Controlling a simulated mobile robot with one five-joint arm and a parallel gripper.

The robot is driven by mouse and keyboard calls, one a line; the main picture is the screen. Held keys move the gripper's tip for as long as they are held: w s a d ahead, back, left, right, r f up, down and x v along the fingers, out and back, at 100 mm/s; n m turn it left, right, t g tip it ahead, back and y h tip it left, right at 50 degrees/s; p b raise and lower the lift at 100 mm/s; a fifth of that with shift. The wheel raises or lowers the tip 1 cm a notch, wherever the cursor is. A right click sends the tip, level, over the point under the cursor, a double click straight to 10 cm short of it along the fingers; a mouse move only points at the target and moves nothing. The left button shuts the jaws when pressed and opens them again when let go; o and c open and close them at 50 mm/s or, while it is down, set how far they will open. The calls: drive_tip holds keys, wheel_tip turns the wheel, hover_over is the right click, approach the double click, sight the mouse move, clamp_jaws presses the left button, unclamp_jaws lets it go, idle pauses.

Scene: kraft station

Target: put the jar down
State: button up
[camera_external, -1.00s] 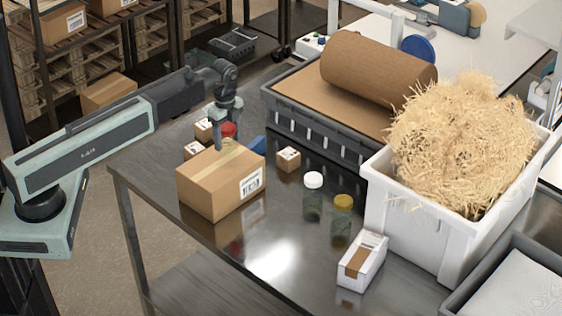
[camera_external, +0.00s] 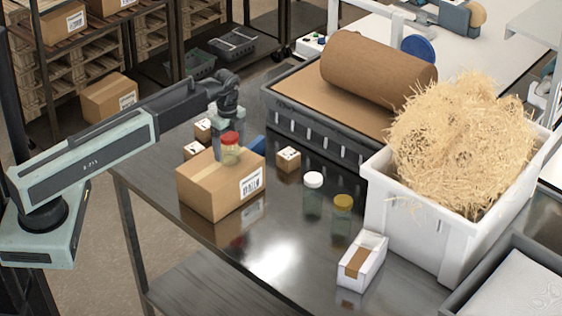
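The jar (camera_external: 231,155) has clear glass and a red lid. It is upright at the top of the closed cardboard box (camera_external: 208,192), overlapping its far edge in the picture. I cannot tell if it touches the box or hangs just above it. My gripper (camera_external: 226,143) reaches down from above around the jar and looks shut on it. One finger shows along the jar's left side; the other is hard to make out.
Two more jars, white-lidded (camera_external: 313,190) and yellow-lidded (camera_external: 342,215), stand right on the metal table (camera_external: 270,265). Small cartons (camera_external: 288,159) lie around the box. A white box (camera_external: 362,262), a straw-filled white crate (camera_external: 410,235) and a grey tray with a paper roll (camera_external: 378,72) stand further right.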

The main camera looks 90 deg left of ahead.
wheel_tip(320, 180, up, 12)
drive_tip(key=p, duration=1.2)
drive_tip(key=shift+r, duration=0.25)
drive_tip(key=shift+f, duration=0.1)
drive_tip(key=w+d+n, duration=0.2)
drive_tip(key=w+d, duration=0.1)
drive_tip(key=d, duration=1)
drive_tip(key=w+d+n, duration=0.2)
drive_tip(key=d, duration=1.1)
drive_tip(key=s+d+n, duration=0.1)
drive_tip(key=d+n, duration=0.1)
drive_tip(key=d, duration=0.8)
drive_tip(key=s+d+n, duration=0.2)
drive_tip(key=d+n, duration=0.1)
drive_tip(key=d, duration=0.7)
drive_tip(key=shift+s, duration=0.25)
drive_tip(key=shift+o, duration=0.3)
drive_tip(key=shift+a, duration=0.1)
